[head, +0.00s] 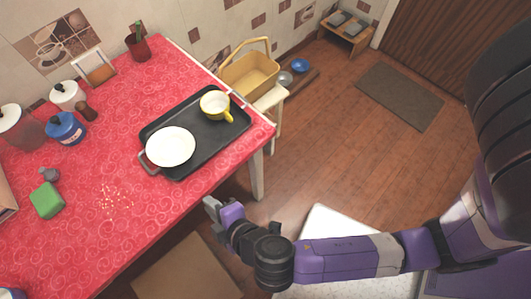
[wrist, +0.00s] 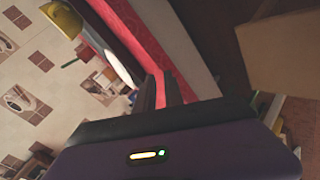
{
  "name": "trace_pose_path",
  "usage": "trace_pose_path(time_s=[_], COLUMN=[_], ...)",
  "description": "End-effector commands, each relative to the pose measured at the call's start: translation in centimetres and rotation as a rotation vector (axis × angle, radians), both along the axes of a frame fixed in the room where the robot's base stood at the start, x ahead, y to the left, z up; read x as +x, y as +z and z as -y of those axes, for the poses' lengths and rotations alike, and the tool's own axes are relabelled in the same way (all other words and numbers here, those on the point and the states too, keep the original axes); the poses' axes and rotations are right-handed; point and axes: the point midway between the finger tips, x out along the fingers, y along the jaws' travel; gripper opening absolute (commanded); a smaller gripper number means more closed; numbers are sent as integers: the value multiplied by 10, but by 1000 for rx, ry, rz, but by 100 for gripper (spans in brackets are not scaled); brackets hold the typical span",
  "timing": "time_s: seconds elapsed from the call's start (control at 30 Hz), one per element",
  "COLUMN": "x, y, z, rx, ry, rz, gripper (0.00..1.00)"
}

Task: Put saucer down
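The white saucer (head: 170,147) lies flat on the left part of the black tray (head: 205,146), on the red-covered table. It also shows nearly edge-on in the wrist view (wrist: 118,60). A yellow-handled cup (head: 212,104) stands on the tray's right part; it shows at the top left of the wrist view (wrist: 62,18). My gripper (head: 212,205) is beyond the table's front edge, apart from saucer and tray. In the wrist view its two dark fingers (wrist: 160,92) seem a little apart, with red cloth showing between them and nothing held.
The red table (head: 120,205) has bare cloth in front of the tray. A green sponge (head: 47,200), orange crumbs (head: 115,202) and a blue pot (head: 66,129) are to the left. A yellow basket (head: 250,75) stands behind the table's right end. Open floor lies right.

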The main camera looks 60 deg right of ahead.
Motion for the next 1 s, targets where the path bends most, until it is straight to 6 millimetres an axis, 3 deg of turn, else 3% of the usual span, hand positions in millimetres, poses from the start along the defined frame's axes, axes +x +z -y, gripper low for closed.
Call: trace_pose_path(time_s=[0.03,0.1,0.23,0.37,0.5,0.6,0.73,1.0], x=[-21,-44,-84,-119,-147,-160,-170,-173], y=[-8,-9,5,40,91,124,154,165], z=[7,11,18,28,45,58,70,75], rx=[71,185,400,604,789,878,945,970], ry=[4,10,-8,-59,-136,-184,-226,-241], rz=[-15,-14,22,101,223,309,388,422], gripper=[13,13,13,13,13,13,13,13])
